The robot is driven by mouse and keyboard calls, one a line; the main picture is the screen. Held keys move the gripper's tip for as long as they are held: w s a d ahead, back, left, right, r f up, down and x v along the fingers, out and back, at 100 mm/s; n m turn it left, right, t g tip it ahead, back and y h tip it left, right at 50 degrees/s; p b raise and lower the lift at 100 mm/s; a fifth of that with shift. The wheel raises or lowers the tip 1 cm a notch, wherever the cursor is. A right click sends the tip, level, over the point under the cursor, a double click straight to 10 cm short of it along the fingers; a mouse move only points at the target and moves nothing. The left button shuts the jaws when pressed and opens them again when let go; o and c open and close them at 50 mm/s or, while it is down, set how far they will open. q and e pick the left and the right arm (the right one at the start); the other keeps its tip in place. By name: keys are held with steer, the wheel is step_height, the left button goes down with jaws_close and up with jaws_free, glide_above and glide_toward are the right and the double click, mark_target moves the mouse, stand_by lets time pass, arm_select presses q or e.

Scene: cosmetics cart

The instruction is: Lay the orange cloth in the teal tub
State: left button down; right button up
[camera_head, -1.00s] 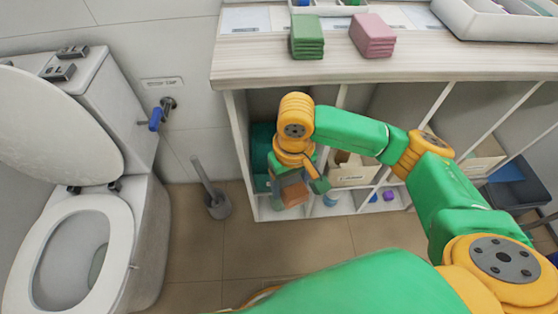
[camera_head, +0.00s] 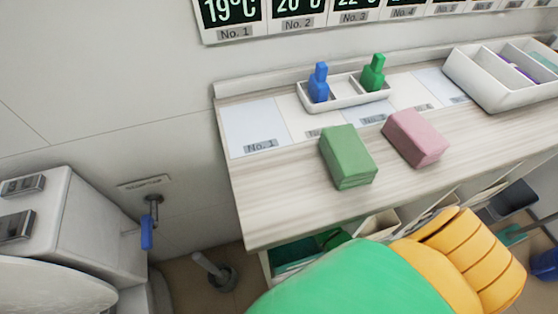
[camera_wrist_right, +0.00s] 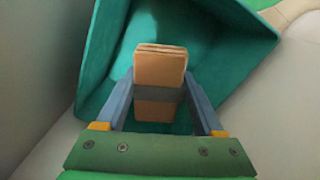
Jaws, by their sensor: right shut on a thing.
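The orange cloth (camera_wrist_right: 160,66), a folded block, is held between the fingers of my right gripper (camera_wrist_right: 160,94) in the right wrist view. My right gripper is shut on it, and the cloth shows against the inside of the teal tub (camera_wrist_right: 110,85). I cannot tell whether the cloth touches the tub's floor. In the head view the teal tub (camera_head: 291,254) shows only in part, in the shelf compartment under the counter's left end. My right arm covers much of that area and hides the gripper and cloth there. My left gripper is in neither view.
A green folded cloth (camera_head: 347,157) and a pink one (camera_head: 415,138) lie on the wooden counter (camera_head: 275,206). Behind them a white tray (camera_head: 345,98) holds a blue and a green bottle. A toilet brush (camera_head: 213,270) stands on the floor left of the shelf.

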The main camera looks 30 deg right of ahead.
steer(key=f+b, duration=0.1)
steer(key=f, duration=0.2)
steer(key=f+b, duration=0.2)
steer(key=f, duration=0.1)
steer(key=f+b, duration=0.2)
steer(key=f, duration=0.1)
steer(key=shift+s, duration=0.25)
steer(key=shift+r, duration=0.1)
steer(key=o, duration=1.3)
